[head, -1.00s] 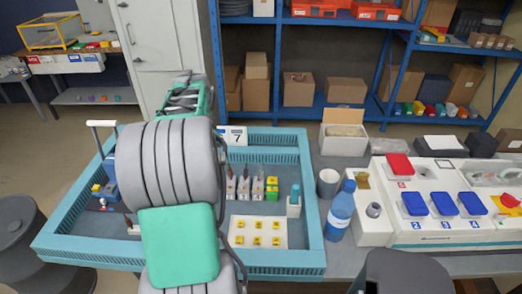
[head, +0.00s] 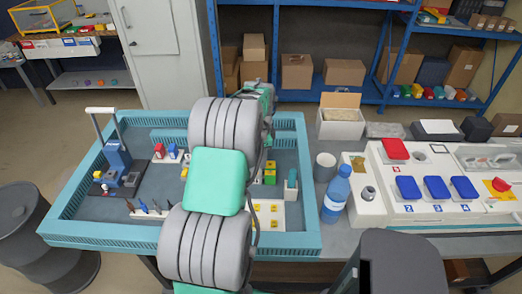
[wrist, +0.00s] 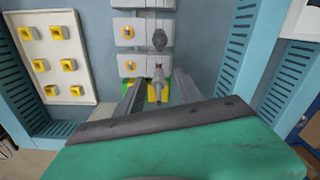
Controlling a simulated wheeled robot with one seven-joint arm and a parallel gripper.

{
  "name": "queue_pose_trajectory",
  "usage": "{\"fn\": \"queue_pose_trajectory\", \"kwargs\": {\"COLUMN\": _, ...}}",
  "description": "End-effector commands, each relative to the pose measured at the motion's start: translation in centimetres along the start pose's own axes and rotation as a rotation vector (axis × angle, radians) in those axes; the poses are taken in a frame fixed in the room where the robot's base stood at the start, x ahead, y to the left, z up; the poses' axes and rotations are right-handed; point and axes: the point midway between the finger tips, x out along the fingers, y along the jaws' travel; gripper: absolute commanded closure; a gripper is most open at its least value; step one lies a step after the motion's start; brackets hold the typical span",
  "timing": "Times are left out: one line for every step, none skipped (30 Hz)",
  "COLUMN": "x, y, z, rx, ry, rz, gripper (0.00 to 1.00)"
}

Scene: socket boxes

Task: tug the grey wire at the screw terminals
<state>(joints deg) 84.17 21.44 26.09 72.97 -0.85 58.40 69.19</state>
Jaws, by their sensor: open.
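White screw terminals (wrist: 126,32) with yellow-orange squares run up the middle of the wrist view. A dark grey rounded piece (wrist: 159,39) stands on one of them. A lighter grey upright piece (wrist: 158,88), likely the grey wire, rises from the nearest terminals, beside a green-and-yellow block (wrist: 138,88). My gripper (wrist: 157,92) is open, with one finger on each side of this light grey piece. I cannot tell whether either finger touches it. In the head view my arm hides the gripper and most of the terminals.
A teal tray (head: 309,190) surrounds the work area. A white plate with yellow pieces (wrist: 45,88) lies left of the terminals in the wrist view. A blue device with a lever (head: 118,160) stands in the tray's left part.

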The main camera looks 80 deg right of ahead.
Motion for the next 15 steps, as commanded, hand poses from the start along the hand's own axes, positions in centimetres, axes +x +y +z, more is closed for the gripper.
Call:
{"fn": "queue_pose_trajectory", "kwargs": {"x": 0.0, "y": -0.01, "z": 0.0, "rx": 0.0, "ry": 0.0, "rz": 0.0, "gripper": 0.59}}
{"fn": "queue_pose_trajectory", "kwargs": {"x": 0.0, "y": -0.01, "z": 0.0, "rx": 0.0, "ry": 0.0, "rz": 0.0, "gripper": 0.59}}
{"fn": "queue_pose_trajectory", "kwargs": {"x": -0.01, "y": -0.01, "z": 0.0, "rx": 0.0, "ry": 0.0, "rz": 0.0, "gripper": 0.59}}
{"fn": "queue_pose_trajectory", "kwargs": {"x": -0.02, "y": -0.01, "z": 0.01, "rx": 0.0, "ry": 0.0, "rz": 0.0, "gripper": 0.59}}
{"fn": "queue_pose_trajectory", "kwargs": {"x": -0.02, "y": -0.01, "z": 0.01, "rx": -0.001, "ry": 0.0, "rz": -0.001, "gripper": 0.62}}
{"fn": "queue_pose_trajectory", "kwargs": {"x": -0.03, "y": -0.01, "z": 0.01, "rx": -0.001, "ry": 0.0, "rz": -0.001, "gripper": 0.65}}
{"fn": "queue_pose_trajectory", "kwargs": {"x": -0.03, "y": -0.02, "z": 0.01, "rx": -0.001, "ry": 0.0, "rz": -0.001, "gripper": 0.68}}
{"fn": "queue_pose_trajectory", "kwargs": {"x": -0.04, "y": -0.02, "z": 0.01, "rx": -0.001, "ry": 0.0, "rz": -0.001, "gripper": 0.7}}
{"fn": "queue_pose_trajectory", "kwargs": {"x": -0.04, "y": -0.02, "z": 0.01, "rx": -0.001, "ry": 0.0, "rz": -0.001, "gripper": 0.73}}
{"fn": "queue_pose_trajectory", "kwargs": {"x": -0.05, "y": -0.02, "z": 0.01, "rx": -0.001, "ry": 0.0, "rz": -0.001, "gripper": 0.76}}
{"fn": "queue_pose_trajectory", "kwargs": {"x": -0.05, "y": -0.02, "z": 0.01, "rx": -0.001, "ry": 0.0, "rz": -0.001, "gripper": 0.78}}
{"fn": "queue_pose_trajectory", "kwargs": {"x": -0.05, "y": -0.02, "z": 0.01, "rx": -0.001, "ry": 0.0, "rz": -0.001, "gripper": 0.81}}
{"fn": "queue_pose_trajectory", "kwargs": {"x": -0.06, "y": -0.02, "z": 0.01, "rx": -0.001, "ry": 0.0, "rz": -0.001, "gripper": 0.84}}
{"fn": "queue_pose_trajectory", "kwargs": {"x": -0.06, "y": -0.02, "z": 0.01, "rx": -0.001, "ry": 0.0, "rz": -0.001, "gripper": 0.86}}
{"fn": "queue_pose_trajectory", "kwargs": {"x": -0.06, "y": -0.02, "z": 0.01, "rx": -0.001, "ry": 0.0, "rz": -0.001, "gripper": 0.9}}
